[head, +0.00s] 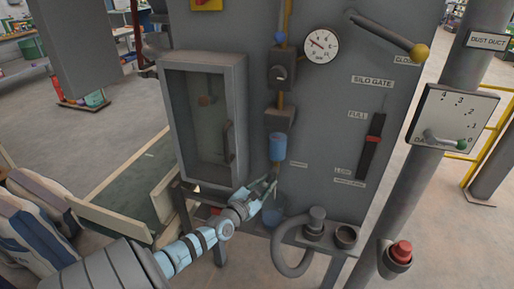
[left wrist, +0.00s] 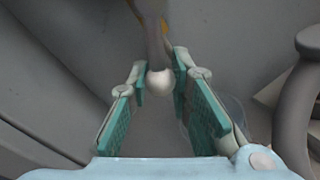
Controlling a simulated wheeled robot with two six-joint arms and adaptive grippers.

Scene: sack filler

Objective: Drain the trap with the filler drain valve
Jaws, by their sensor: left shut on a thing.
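The trap's blue bowl (head: 277,147) hangs on the front of the grey cabinet, below a dark block on an orange pipe. My left gripper (head: 266,186) is just under the bowl, reaching up from the lower left. In the left wrist view its two teal finger pads are closed about a pale round knob (left wrist: 159,82) on a short stem, seemingly the drain valve handle. The valve body is mostly hidden by the fingers in the head view. A translucent blue cup (head: 272,214) is below the gripper. My right gripper is not in view.
A round gauge (head: 321,44) and a yellow-knobbed lever (head: 420,52) are above right. A dust duct plate (head: 455,115) with a green-knobbed handle and a red button (head: 401,251) stand at right. A windowed box (head: 205,115) is left of the trap.

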